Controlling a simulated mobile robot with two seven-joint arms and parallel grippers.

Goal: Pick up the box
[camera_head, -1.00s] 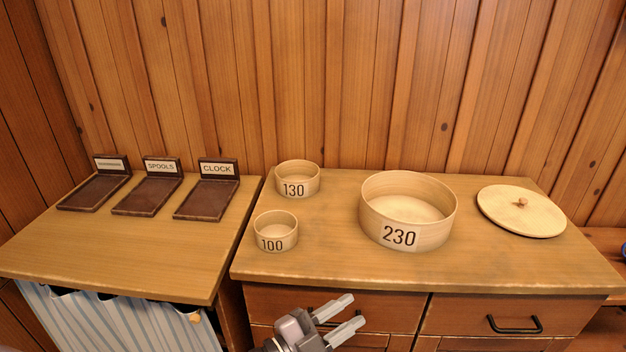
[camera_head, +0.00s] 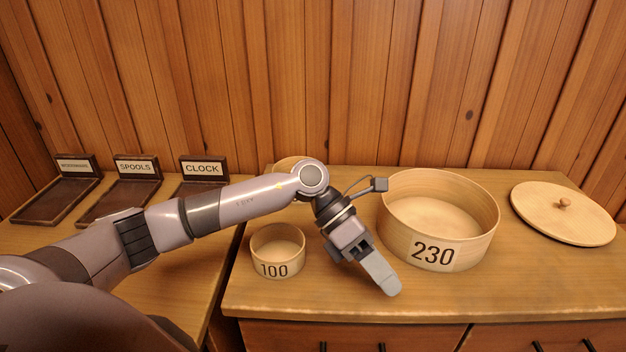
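Three round wooden boxes without lids stand on the cabinet top. The large box marked 230 (camera_head: 470,240) is right of centre and looks empty. The small box marked 100 (camera_head: 290,265) is nearer the front left. The box marked 130 (camera_head: 288,163) is mostly hidden behind my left arm. My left gripper (camera_head: 386,284) hangs over the cabinet top between the 100 box and the 230 box, pointing down and to the right. Its fingers overlap in this view, so their opening does not show. It holds nothing that I can see. My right gripper is not in view.
A round wooden lid with a knob (camera_head: 580,222) lies at the right. Dark trays labelled SPOOLS (camera_head: 118,200) and CLOCK (camera_head: 200,188), and another with small lettering (camera_head: 50,202), stand on the left table. The cabinet top (camera_head: 330,292) is bare along its front. A plank wall closes the back.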

